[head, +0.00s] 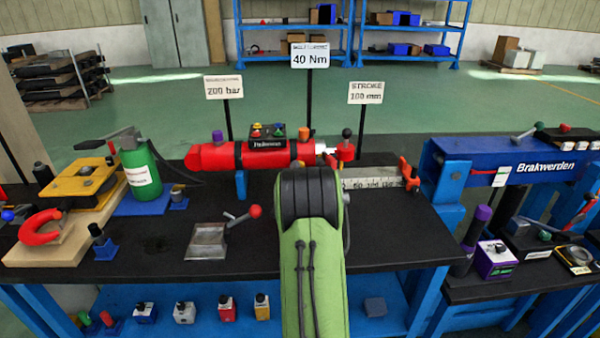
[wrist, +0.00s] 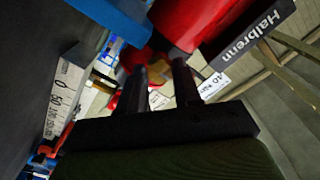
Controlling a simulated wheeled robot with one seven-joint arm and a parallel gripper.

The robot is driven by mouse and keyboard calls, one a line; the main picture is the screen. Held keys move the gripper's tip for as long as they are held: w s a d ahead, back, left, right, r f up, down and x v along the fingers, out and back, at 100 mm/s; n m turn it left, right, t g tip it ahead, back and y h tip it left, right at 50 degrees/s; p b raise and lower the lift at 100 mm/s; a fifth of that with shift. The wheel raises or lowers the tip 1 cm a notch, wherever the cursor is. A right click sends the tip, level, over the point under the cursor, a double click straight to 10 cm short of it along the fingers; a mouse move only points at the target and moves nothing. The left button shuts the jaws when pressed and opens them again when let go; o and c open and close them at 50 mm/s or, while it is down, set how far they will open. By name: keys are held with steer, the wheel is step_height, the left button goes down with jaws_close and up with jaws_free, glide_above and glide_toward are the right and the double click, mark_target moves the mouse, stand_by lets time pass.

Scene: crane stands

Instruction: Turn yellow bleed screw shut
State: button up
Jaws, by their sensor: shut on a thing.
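The red cylinder (head: 205,156) lies across the stand, with a dark labelled block (head: 268,143) on top. Small yellow (head: 256,126), red, blue and green pieces sit on that block. In the wrist view my gripper (wrist: 160,68) has both fingers at the end of the red cylinder (wrist: 190,20). The fingers are closed on a small part between their tips.
A scale (head: 375,184) with orange ends lies right of my arm. A small grey tray (head: 207,240) and a red-knobbed lever (head: 254,211) are on the black bench at left. A green hand pump (head: 140,175) stands further left. A blue bench (head: 510,160) is at right.

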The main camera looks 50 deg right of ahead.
steer(key=shift+m, duration=0.4)
steer(key=o, duration=1.1)
steer(key=shift+c, duration=0.2)
steer(key=shift+a+f, duration=0.1)
